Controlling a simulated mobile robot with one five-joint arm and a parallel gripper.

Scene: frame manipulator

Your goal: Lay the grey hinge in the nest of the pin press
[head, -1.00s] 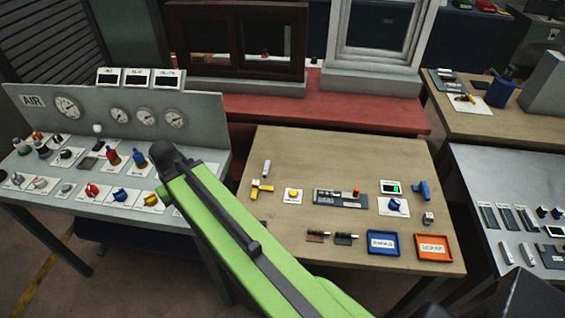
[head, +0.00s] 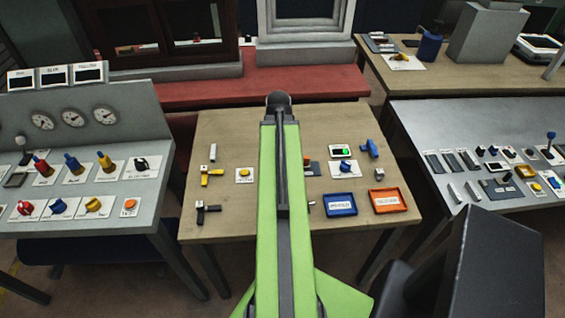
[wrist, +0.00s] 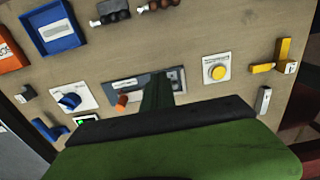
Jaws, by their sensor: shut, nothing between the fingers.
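A dark grey T-shaped piece (head: 207,211) lies on the front left of the wooden table; it looks like the grey hinge, though it is small here. What looks like the pin press (wrist: 122,88) is a grey plate with an orange knob (wrist: 122,100); in the head view my arm hides most of it. My gripper (wrist: 157,92) shows in the wrist view as a dark narrow shape in front of the press. It is shut and empty. The head view hides its fingertips behind my arm. The press's nest is not clear.
A yellow hinge-like piece (head: 211,175), a pale block (head: 212,152) and a yellow button (head: 244,175) lie left of my arm. A blue tray (head: 340,205) and an orange tray (head: 388,201) stand at the front right. Bare wood surrounds the dark piece.

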